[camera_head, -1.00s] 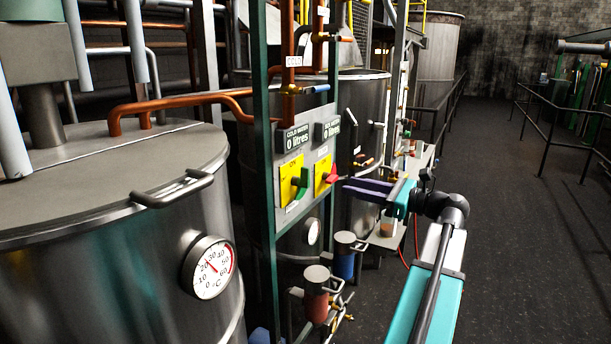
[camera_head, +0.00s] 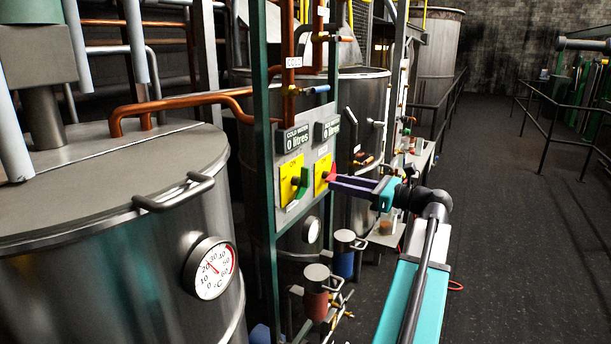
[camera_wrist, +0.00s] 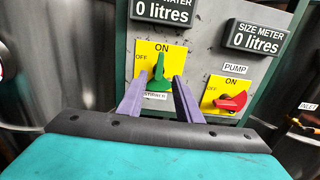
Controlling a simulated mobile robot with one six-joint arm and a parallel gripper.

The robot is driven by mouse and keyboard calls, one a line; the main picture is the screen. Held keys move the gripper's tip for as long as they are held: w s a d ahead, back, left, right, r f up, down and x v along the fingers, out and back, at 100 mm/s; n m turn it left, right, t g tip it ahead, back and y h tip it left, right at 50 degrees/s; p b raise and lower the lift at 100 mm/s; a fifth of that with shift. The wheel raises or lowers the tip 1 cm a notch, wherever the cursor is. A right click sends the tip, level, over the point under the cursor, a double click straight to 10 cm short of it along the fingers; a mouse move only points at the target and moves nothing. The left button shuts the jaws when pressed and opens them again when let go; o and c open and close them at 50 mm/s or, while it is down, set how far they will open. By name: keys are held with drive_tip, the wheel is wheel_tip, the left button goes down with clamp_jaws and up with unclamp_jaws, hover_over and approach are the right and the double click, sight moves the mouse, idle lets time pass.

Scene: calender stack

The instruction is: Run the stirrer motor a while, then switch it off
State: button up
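The stirrer switch has a green knob (camera_wrist: 157,77) on a yellow plate marked ON at the top and OFF at the left. The knob's narrow end points up towards ON. It also shows in the head view (camera_head: 302,183). My gripper (camera_wrist: 158,84) has its two purple fingers apart, one on each side of the green knob in the wrist view. I cannot tell whether they touch it. In the head view my gripper (camera_head: 333,182) reaches the panel from the right and overlaps part of the red knob. The label below the green knob is partly hidden.
The pump switch with a red knob (camera_wrist: 232,102) sits just right of the stirrer switch. Two meters reading 0 litres, cold water (camera_head: 297,138) and size meter (camera_wrist: 254,38), are above. A green post (camera_head: 265,150) flanks the panel. A steel tank (camera_head: 110,230) with a dial stands left.

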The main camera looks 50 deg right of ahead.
sight(309, 176)
drive_tip(key=p+x, duration=0.3)
drive_tip(key=x, duration=0.9)
clamp_jaws()
